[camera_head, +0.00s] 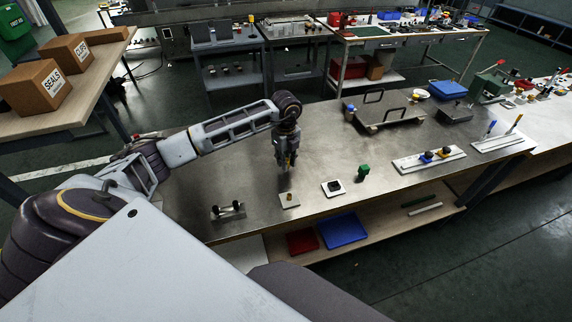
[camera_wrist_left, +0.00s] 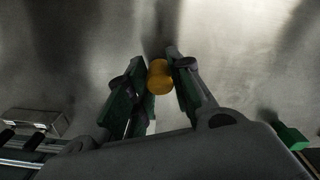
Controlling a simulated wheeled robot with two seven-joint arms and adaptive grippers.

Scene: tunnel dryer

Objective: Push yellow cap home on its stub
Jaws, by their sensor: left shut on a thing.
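My left gripper (camera_head: 287,164) points down above the metal bench top (camera_head: 215,172). In the left wrist view its two green-padded fingers (camera_wrist_left: 158,80) are closed on the yellow cap (camera_wrist_left: 159,77). The cap shows as a rounded yellow piece between the fingertips. In the head view I cannot make the cap out behind the fingers. A small pale plate (camera_head: 289,201) lies on the bench in front of the gripper. I cannot tell whether the stub is on it. My right gripper is in neither view.
A white plate with a black piece (camera_head: 333,188) and a green block (camera_head: 363,172) stand right of the gripper. A small metal fixture with black knobs (camera_head: 228,210) is at the left. A frame with handles (camera_head: 384,115) stands farther back. Bench behind the gripper is clear.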

